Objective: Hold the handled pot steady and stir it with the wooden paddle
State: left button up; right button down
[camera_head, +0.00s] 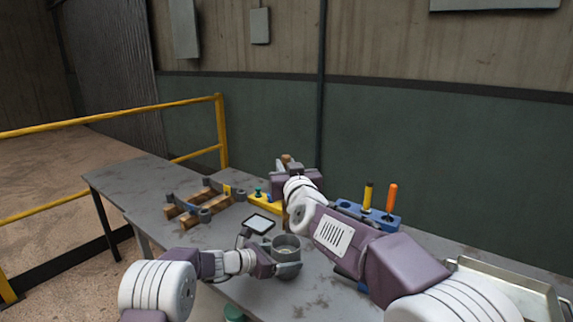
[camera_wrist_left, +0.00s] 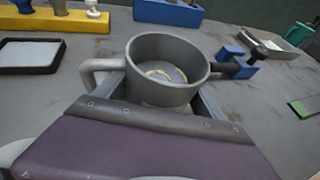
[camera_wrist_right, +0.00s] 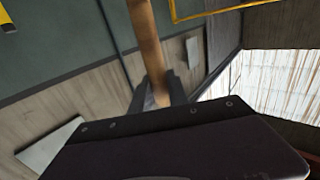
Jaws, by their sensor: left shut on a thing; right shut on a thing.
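The handled pot (camera_head: 287,243) is a grey metal cup standing at the table's front middle. In the left wrist view the pot (camera_wrist_left: 150,92) is upright, with its loop handle at the left and a pale ring-like mark inside. My left gripper (camera_head: 286,268) is shut on the pot, its fingers on either side of the body. My right gripper (camera_head: 291,174) is shut on the wooden paddle (camera_head: 286,158), behind and above the pot. In the right wrist view the round wooden shaft (camera_wrist_right: 146,42) runs up between the fingers. The paddle's lower end is hidden.
A dark-rimmed pad (camera_head: 259,224) lies close behind the pot. A yellow block with pegs (camera_head: 265,203) and a rack with wooden bars (camera_head: 190,212) stand farther back. A blue holder with tools (camera_head: 382,217) and a metal tray (camera_head: 500,276) are at right. A blue clamp (camera_wrist_left: 236,66) sits near the pot.

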aim_at(286, 212)
jog(key=shift+f, duration=6.9)
